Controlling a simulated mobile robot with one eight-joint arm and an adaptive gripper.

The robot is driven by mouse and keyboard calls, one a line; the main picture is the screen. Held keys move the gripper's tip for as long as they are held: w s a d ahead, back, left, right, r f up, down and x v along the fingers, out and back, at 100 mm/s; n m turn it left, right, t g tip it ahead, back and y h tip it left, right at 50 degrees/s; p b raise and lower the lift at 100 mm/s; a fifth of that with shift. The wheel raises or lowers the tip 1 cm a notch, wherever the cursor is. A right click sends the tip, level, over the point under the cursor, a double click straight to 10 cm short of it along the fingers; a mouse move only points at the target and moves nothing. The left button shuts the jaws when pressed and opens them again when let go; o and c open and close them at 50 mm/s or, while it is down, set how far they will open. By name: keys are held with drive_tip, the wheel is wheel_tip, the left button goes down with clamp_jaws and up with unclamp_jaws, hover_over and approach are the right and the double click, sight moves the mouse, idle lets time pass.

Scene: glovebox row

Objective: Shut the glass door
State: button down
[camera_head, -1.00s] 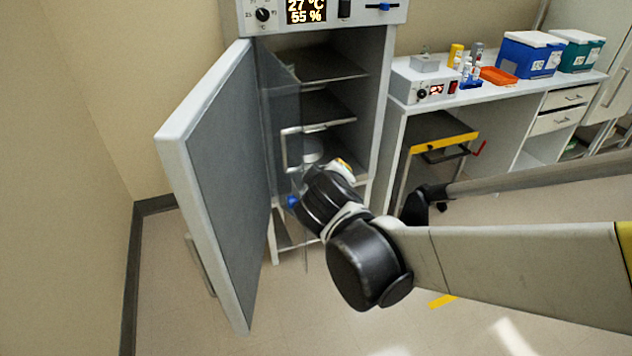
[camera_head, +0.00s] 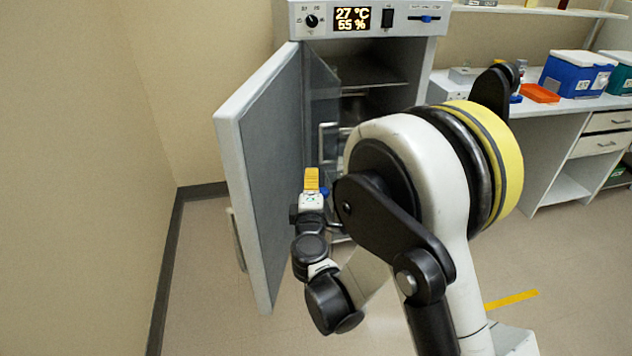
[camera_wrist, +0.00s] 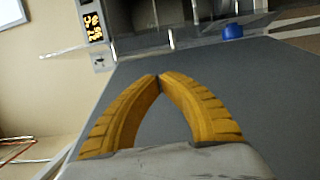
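The glass door (camera_head: 322,92) is a clear pane inside the cabinet's opening. It stands swung open beside the thick grey outer door (camera_head: 272,150), which is also open. A pale bar handle (camera_head: 322,145) shows near the glass, and a blue knob (camera_head: 324,190) shows below it, partly hidden by my arm. My gripper (camera_head: 312,172) is in front of the outer door's inner face, left of the knob. In the wrist view its yellow fingers (camera_wrist: 160,78) meet at the tips with nothing between them. The blue knob (camera_wrist: 232,31) shows beyond them. My arm hides the lower cabinet.
The cabinet's control panel (camera_head: 360,18) is above the opening, with shelves (camera_head: 370,80) inside. A wall is close on the left. A bench (camera_head: 560,105) with an orange tray (camera_head: 540,93) and a blue box (camera_head: 577,72) stands right. Floor between is clear.

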drive_tip(key=w+d+b, duration=0.2)
drive_tip(key=w+d, duration=0.1)
drive_tip(key=w, duration=0.3)
drive_tip(key=shift+d+b, duration=0.35)
drive_tip(key=shift+b, duration=0.05)
drive_tip(key=shift+w, duration=0.15)
